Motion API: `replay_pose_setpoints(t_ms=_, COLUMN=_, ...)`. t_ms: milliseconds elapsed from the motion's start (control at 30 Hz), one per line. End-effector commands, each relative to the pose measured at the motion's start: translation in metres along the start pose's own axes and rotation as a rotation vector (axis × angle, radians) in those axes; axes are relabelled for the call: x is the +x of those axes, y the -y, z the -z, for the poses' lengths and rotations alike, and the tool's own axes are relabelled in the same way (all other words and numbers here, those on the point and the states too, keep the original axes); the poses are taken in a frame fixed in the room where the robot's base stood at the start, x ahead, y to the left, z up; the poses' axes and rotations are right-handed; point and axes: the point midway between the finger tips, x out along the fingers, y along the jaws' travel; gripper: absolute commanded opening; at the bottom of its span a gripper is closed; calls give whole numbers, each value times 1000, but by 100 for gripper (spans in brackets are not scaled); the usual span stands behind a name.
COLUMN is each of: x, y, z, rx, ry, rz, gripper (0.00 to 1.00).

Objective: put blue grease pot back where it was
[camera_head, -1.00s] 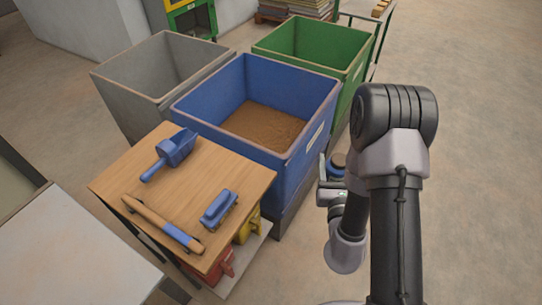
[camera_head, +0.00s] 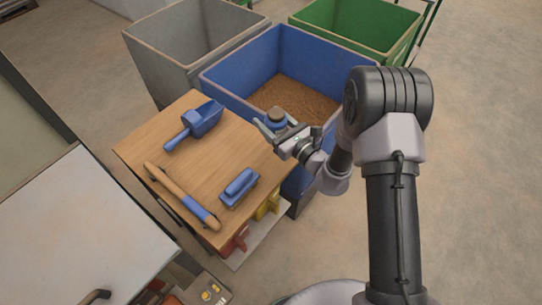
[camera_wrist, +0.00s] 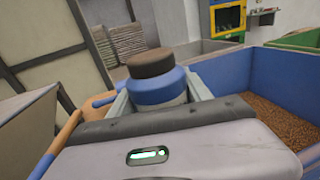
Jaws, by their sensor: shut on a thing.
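The blue grease pot (camera_wrist: 157,84) has a dark brown lid and sits upright between the fingers of my gripper (camera_wrist: 158,100) in the wrist view. In the head view the pot (camera_head: 277,117) is held in my gripper (camera_head: 275,128) above the right edge of the wooden table top (camera_head: 150,135), close to the near wall of the blue bin. The fingers are shut on the pot's sides. The pot's underside is hidden.
On the table lie a blue scoop (camera_head: 197,125), a blue brush (camera_head: 239,187) and a wooden-handled tool (camera_head: 182,196). The blue bin (camera_head: 235,78) holds brown grain. A grey bin (camera_head: 165,50) and a green bin (camera_head: 385,42) stand beside it. The table's middle is bare.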

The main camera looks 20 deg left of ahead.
Motion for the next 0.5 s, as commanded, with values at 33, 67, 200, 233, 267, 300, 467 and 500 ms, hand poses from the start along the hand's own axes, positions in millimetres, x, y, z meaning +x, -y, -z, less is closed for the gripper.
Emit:
replay_pose_setpoints(t_ms=33, x=5, y=-6, z=0, rx=-1, ry=1, rz=-25, gripper=0)
replay_pose_setpoints(t_ms=67, x=8, y=-8, z=2, rx=-1, ry=0, rz=-38, gripper=0)
replay_pose_setpoints(t_ms=200, x=11, y=-14, z=38, rx=0, ry=-4, rz=-58, gripper=0)
replay_pose_setpoints(t_ms=233, x=11, y=-13, z=46, rx=-1, ry=-4, rz=-58, gripper=0)
replay_pose_setpoints(t_ms=267, x=11, y=-13, z=53, rx=0, ry=-4, rz=-57, gripper=0)
replay_pose_setpoints(t_ms=300, x=11, y=-13, z=59, rx=0, ry=-2, rz=-57, gripper=0)
replay_pose_setpoints(t_ms=467, x=11, y=-13, z=81, rx=-1, ry=-2, rz=-56, gripper=0)
replay_pose_setpoints(t_ms=500, x=11, y=-13, z=89, rx=-1, ry=-3, rz=-56, gripper=0)
